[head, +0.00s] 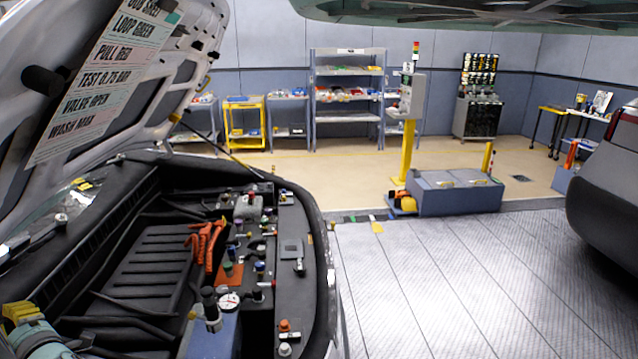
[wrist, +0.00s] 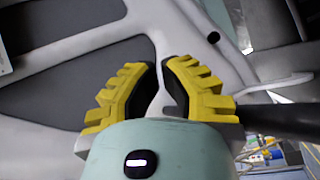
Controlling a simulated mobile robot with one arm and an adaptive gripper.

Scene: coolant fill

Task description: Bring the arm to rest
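My gripper (wrist: 160,88) shows in the wrist view with its two yellow, ridged fingers apart and nothing between them. Behind the fingers is the grey and dark underside of the raised hood (wrist: 80,75). In the head view a yellow part of my gripper (head: 20,312) shows at the lower left corner, over the left edge of the engine bay. Most of my arm is outside that view.
The open engine bay (head: 140,245) holds orange clips (head: 205,243), a pressure gauge (head: 230,301) and several caps. A sign sheet (head: 105,80) hangs under the hood. A blue-grey floor box (head: 455,193) stands beyond. The plated floor (head: 450,280) at right is clear.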

